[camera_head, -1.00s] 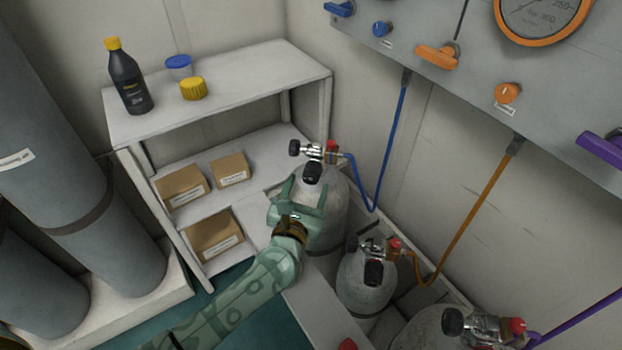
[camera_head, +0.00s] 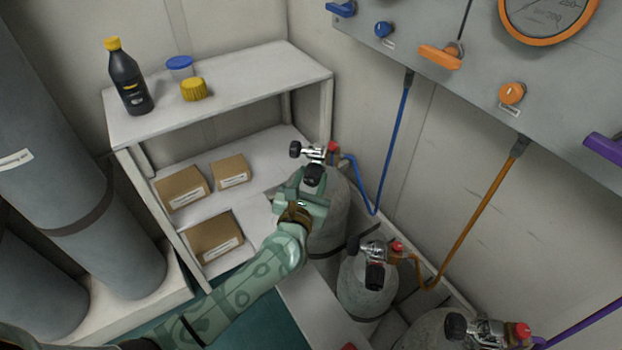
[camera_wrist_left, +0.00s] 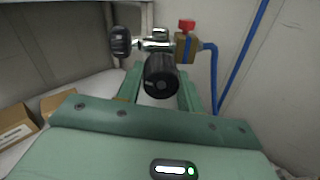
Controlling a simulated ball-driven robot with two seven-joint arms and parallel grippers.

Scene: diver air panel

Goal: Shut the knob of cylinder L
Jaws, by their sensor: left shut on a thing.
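A pale grey cylinder (camera_head: 328,235) with a blue hose stands beside the shelf; no letter L can be read on it. Its chrome valve (camera_head: 314,154) has a black knob facing me (camera_head: 313,174), a second black knob (camera_head: 295,149) at left and a red cap at right. My left gripper (camera_head: 309,183) is at the front knob. In the left wrist view its fingers lie on both sides of this black knob (camera_wrist_left: 161,76), shut on it. The side knob (camera_wrist_left: 120,42) is clear of the fingers. My right gripper is not in view.
A second cylinder (camera_head: 366,283) with an orange hose and a third (camera_head: 432,330) with a purple hose stand nearer. The white shelf (camera_head: 225,87) with brown boxes is close at left. The grey panel (camera_head: 480,70) hangs at upper right.

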